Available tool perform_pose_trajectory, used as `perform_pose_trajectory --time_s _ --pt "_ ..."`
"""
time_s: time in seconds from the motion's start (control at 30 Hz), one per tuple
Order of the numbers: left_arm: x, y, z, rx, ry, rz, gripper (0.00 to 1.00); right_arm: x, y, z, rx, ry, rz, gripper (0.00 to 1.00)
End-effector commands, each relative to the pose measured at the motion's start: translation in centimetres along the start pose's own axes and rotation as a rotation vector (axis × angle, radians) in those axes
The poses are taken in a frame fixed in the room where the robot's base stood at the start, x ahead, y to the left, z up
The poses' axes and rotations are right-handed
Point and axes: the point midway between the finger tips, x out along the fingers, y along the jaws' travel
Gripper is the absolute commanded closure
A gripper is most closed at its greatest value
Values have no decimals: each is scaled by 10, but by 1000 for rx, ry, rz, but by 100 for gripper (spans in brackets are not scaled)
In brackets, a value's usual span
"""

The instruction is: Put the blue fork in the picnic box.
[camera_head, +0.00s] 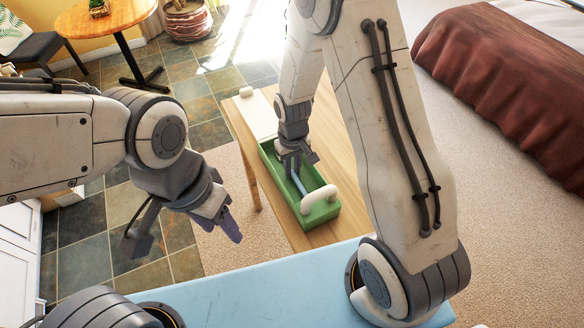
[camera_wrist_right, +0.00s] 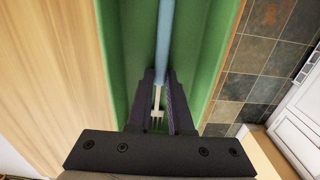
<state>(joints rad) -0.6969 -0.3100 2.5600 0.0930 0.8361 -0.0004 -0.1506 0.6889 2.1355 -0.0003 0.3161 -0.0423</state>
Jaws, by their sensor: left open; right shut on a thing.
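The picnic box (camera_head: 322,216) is a long green open box on a wooden table in the head view. Its green wall also shows in the right wrist view (camera_wrist_right: 216,50). My right gripper (camera_head: 293,170) reaches down into the box. In the right wrist view this gripper (camera_wrist_right: 161,78) is shut on the blue fork (camera_wrist_right: 165,35). The fork's pale tines (camera_wrist_right: 157,115) show between the fingers. The fork lies lengthwise between the box walls; whether it touches the floor I cannot tell. My left gripper (camera_head: 226,222) is open and empty, left of the table.
The wooden table (camera_head: 328,125) has bare wood right of the box. A white handle-like piece (camera_head: 319,198) stands at the box's near end, and a pale flat panel (camera_head: 257,116) lies at its far end. A bed (camera_head: 510,75) is at the right; tiled floor is at the left.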

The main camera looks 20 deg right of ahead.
Motion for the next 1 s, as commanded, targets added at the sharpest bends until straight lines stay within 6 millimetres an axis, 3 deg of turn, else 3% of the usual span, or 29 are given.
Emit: perform_pose_trajectory --time_s 0.07,0.1,0.17,0.2,0.6,1.0 --pt "2 0 0 0 0 0 48 3 0 0 0 0 0 100" --pt "2 0 0 0 0 0 48 4 0 0 0 0 0 77" --pt "2 0 0 0 0 0 48 3 0 0 0 0 0 54" --pt "2 0 0 0 0 0 48 3 0 0 0 0 0 51" --pt "0 0 0 0 0 0 48 -6 0 -1 0 2 0 51" --pt "4 0 0 0 0 0 48 -86 0 -1 0 6 0 51"
